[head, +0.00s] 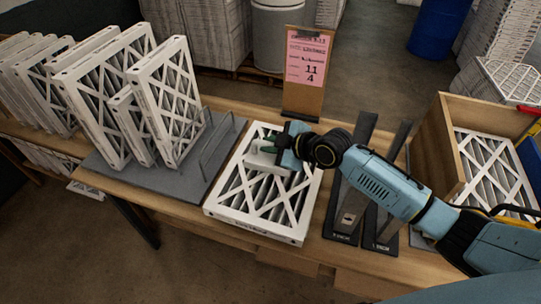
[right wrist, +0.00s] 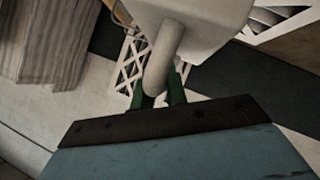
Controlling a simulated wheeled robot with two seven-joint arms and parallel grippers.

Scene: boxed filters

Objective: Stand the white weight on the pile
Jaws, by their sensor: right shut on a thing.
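The white weight (head: 262,159) is a pale block with a post-like handle. My right gripper (head: 283,149) is shut on its handle; the right wrist view shows the green fingertips (right wrist: 160,92) at the handle (right wrist: 164,58) and the weight's broad body (right wrist: 195,14) beyond. The pile (head: 262,205) is a white-framed pleated filter with crossed struts, lying flat on the table. The weight is over the far half of the pile's top. I cannot tell whether it touches. The gripper partly hides the weight. My left gripper is out of view.
Upright filters (head: 168,100) stand in a grey rack (head: 205,165) to the left. Dark metal stands (head: 350,205) are close right of the pile, under my right arm. A wooden box (head: 452,130) holding filters is farther right. A clipboard sign (head: 306,70) stands behind the pile.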

